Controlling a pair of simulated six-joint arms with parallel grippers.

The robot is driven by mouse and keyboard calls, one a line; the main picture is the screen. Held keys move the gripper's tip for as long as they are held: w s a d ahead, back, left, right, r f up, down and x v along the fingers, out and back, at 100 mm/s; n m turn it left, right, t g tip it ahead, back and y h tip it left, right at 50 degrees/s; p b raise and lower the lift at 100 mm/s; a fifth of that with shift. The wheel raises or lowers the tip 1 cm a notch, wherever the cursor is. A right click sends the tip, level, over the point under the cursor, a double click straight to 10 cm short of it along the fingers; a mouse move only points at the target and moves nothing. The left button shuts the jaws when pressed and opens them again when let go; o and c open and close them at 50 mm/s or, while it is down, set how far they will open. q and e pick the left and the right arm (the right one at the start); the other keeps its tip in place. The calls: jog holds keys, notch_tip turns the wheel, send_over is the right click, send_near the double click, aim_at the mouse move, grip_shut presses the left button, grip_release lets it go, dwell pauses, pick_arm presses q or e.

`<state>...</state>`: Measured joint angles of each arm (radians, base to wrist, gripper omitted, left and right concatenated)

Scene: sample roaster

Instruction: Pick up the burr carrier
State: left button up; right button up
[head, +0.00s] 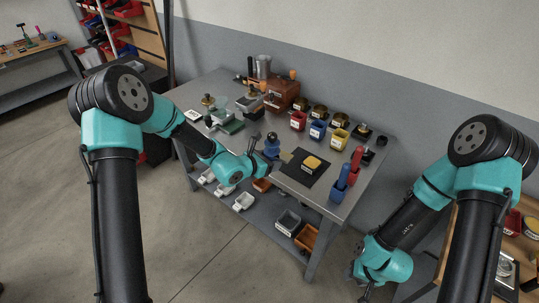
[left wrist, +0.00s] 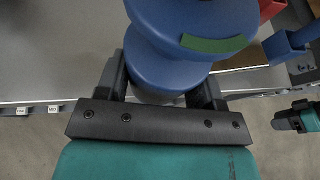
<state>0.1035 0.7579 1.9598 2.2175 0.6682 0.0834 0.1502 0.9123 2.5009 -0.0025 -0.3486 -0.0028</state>
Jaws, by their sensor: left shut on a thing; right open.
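The burr carrier, taken to be the blue, round, stepped part (head: 272,146), is upright at the front edge of the metal workbench (head: 239,163). In the left wrist view it is large and close, with a green stripe on its upper part (left wrist: 205,22). My left gripper (head: 261,158) is shut on its narrower lower portion, one finger on each side in the left wrist view (left wrist: 165,92). Its underside is hidden, so I cannot tell whether it touches the bench. My right gripper (head: 364,286) is open and empty, low and in front of the bench's right side.
Right of the blue part lies a black mat (head: 296,174) with a yellow-topped block (head: 311,163). Blue (head: 341,184) and red (head: 356,160) upright tools stand near the right edge. Small bins (head: 318,131) and a brown machine (head: 282,93) stand behind.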

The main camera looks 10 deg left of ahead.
pick_arm(q)
jog(key=shift+s, duration=0.15)
dwell(0.6)
jog(key=shift+w+a+f, duration=0.4)
jog(key=shift+w+f, duration=0.35)
jog(key=shift+w, duration=1.9)
jog(key=shift+w+a+f, duration=0.45)
jog(key=shift+w+f, duration=0.25)
jog(key=shift+w, duration=1.95)
jog(key=shift+w+a+f, duration=0.4)
jog(key=shift+w+f, duration=0.35)
jog(key=shift+w, duration=1.9)
jog(key=shift+f, duration=0.25)
pick_arm(e)
jog(key=shift+o, duration=0.2)
